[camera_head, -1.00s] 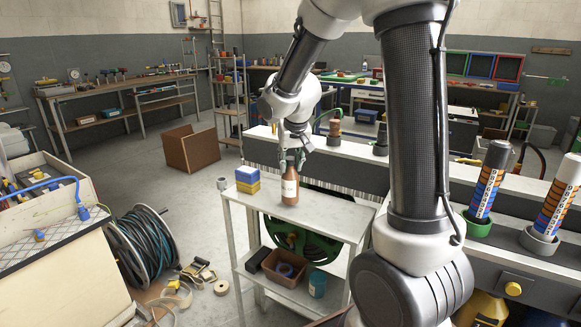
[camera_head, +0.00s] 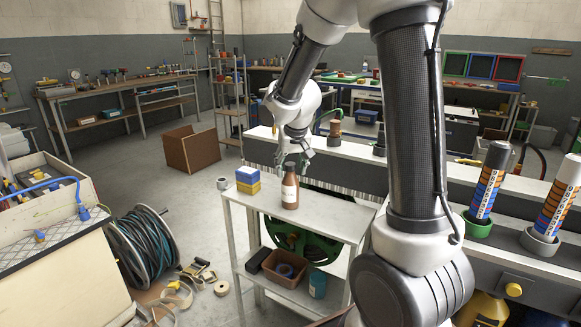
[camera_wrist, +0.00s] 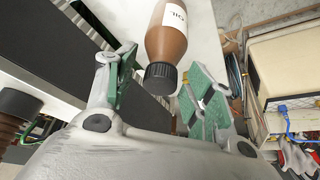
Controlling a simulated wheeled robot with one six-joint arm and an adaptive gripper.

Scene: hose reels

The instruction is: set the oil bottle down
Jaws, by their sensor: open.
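The oil bottle (camera_head: 290,188) is brown with a white label and a dark cap. It stands upright on the top shelf of a white cart (camera_head: 325,212). In the wrist view the bottle (camera_wrist: 167,45) shows its cap end towards me, with the label partly cut off by the frame edge. My gripper (camera_head: 293,167) is at the height of the bottle's cap in the head view. In the wrist view my gripper (camera_wrist: 158,88) has its green-padded fingers spread apart on either side of the cap, with a gap visible at each side.
A blue and yellow block stack (camera_head: 248,180) stands left of the bottle on the cart. A small grey ring (camera_head: 222,184) is at the cart's left corner. A long bench (camera_head: 345,160) runs behind the cart. The cart top right of the bottle is clear.

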